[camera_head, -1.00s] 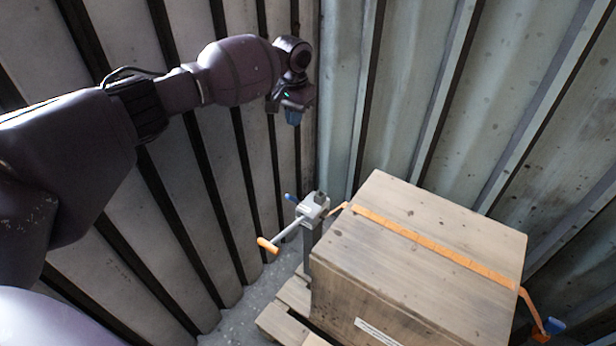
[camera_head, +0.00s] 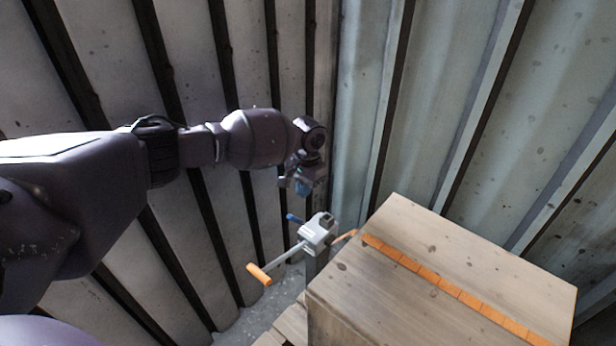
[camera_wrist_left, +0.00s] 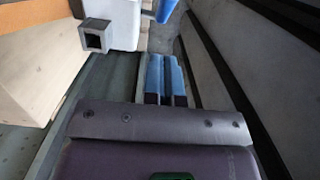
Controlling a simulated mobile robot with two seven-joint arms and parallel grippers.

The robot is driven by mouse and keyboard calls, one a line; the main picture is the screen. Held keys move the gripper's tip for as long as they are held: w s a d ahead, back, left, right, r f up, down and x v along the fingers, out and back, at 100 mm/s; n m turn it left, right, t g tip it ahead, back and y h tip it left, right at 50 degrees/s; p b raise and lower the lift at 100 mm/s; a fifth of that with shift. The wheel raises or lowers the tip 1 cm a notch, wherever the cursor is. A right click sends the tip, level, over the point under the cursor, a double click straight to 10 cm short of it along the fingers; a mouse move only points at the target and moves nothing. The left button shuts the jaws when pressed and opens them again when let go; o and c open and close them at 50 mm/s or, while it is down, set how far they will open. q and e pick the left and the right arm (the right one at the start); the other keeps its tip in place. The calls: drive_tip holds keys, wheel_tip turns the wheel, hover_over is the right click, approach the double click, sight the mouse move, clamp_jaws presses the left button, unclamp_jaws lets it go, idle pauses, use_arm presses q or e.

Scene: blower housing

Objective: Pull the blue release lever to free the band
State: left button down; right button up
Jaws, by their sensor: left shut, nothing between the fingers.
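The blue release lever (camera_head: 295,219) sticks out to the left of the grey winch head (camera_head: 319,229), which stands on a post beside the crate. In the left wrist view the lever (camera_wrist_left: 166,9) shows at the top edge, partly cut off. An orange band (camera_head: 440,282) runs from the winch over the crate top. My left gripper (camera_head: 303,188) is above the lever in the head view, with a visible gap. Its blue fingers (camera_wrist_left: 166,80) are shut and empty in the left wrist view. My right gripper is not in view.
The wooden crate (camera_head: 400,320) stands right of the winch on a pallet (camera_head: 287,327). An orange-handled crank (camera_head: 259,274) juts left from the winch. Ribbed metal walls (camera_head: 440,100) close in behind and to the left.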

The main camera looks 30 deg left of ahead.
sight(286, 217)
use_arm(q)
drive_tip(key=shift+s+a+f, duration=0.15)
drive_tip(key=shift+s+f, duration=0.7)
drive_tip(key=shift+s+a+f, duration=0.1)
drive_tip(key=shift+s+f, duration=0.7)
drive_tip(key=shift+f, duration=0.05)
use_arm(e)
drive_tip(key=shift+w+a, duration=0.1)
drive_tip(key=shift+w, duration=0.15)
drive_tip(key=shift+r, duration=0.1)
